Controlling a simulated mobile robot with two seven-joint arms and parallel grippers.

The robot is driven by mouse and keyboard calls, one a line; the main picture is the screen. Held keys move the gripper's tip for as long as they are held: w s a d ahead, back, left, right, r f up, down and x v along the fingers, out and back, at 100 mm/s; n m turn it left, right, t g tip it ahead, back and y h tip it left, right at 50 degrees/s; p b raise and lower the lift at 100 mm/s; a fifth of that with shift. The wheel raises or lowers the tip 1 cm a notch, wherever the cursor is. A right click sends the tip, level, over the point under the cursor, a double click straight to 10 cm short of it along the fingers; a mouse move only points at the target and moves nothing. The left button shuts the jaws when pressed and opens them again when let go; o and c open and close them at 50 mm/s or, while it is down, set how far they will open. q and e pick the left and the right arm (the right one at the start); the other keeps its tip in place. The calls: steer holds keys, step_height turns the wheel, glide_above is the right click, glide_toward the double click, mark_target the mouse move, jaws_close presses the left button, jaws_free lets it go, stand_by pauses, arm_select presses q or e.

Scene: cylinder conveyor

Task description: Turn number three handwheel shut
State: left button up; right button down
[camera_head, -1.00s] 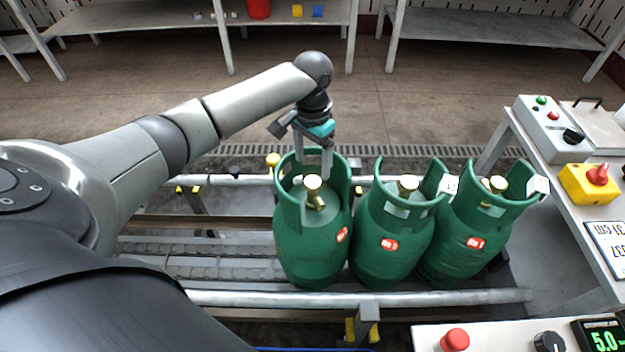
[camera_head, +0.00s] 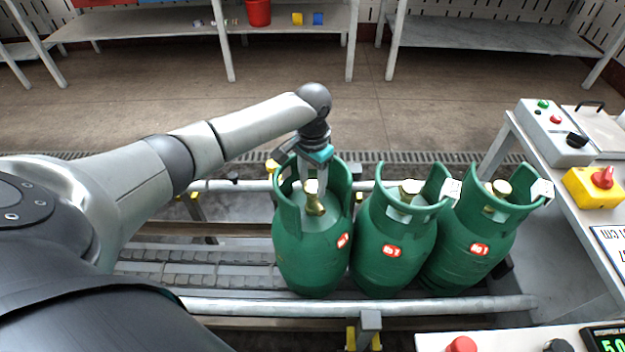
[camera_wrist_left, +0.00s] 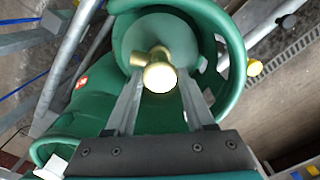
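Three green gas cylinders with collars stand in a row on the conveyor: a left one (camera_head: 312,255), a middle one (camera_head: 392,262) and a right one (camera_head: 466,255). Each has a brass valve and a red and white label, whose numbers I cannot read surely. My left gripper (camera_head: 311,182) points down inside the left cylinder's collar, at its brass handwheel (camera_head: 311,187). In the left wrist view the open fingers (camera_wrist_left: 160,88) stand on either side of this handwheel (camera_wrist_left: 160,77), with gaps visible. My right gripper is not in view.
The collar (camera_wrist_left: 234,62) closely surrounds my left fingers. Conveyor rails (camera_head: 430,303) run in front and behind. A control table with a yellow switch box (camera_head: 594,188) stands at right. A red button (camera_head: 461,345) is at the front edge. Shelves (camera_head: 500,38) stand at the back.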

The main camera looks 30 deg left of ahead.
arm_select(q)
jaws_close()
